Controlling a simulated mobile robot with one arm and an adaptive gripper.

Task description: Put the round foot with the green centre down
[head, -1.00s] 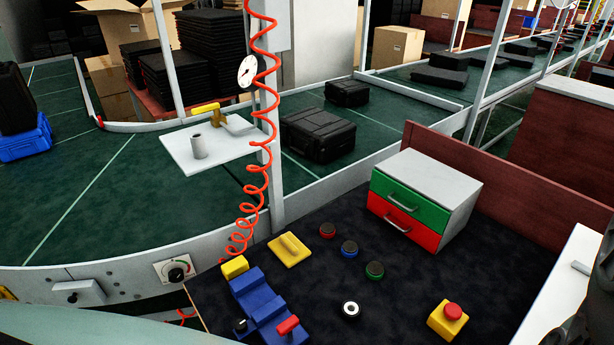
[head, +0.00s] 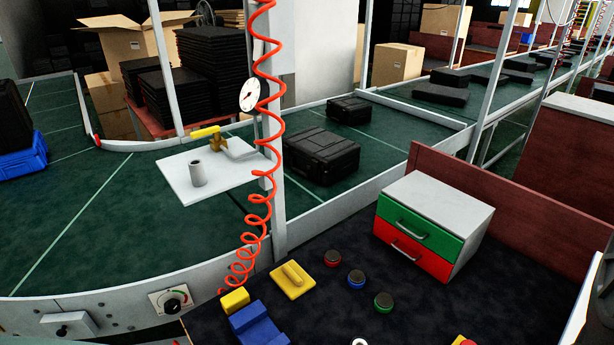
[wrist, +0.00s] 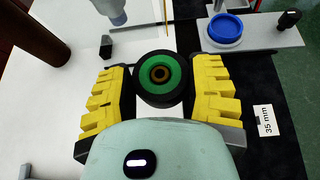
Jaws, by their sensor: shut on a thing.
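In the wrist view, a round black foot with a green centre (wrist: 160,93) sits between the yellow ridged fingers of my gripper (wrist: 160,72). The gripper is shut on it, and the foot's ringed face points at the camera. Whether its far side touches anything is hidden. My gripper does not show in the head view.
In the wrist view, a blue round dish (wrist: 226,28), a "35 mm" label (wrist: 268,121) and a brown cylinder (wrist: 35,32) lie around the gripper. In the head view, a drawer box (head: 440,202) stands right, a yellow handled block (head: 292,281) left. Bare mat lies between.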

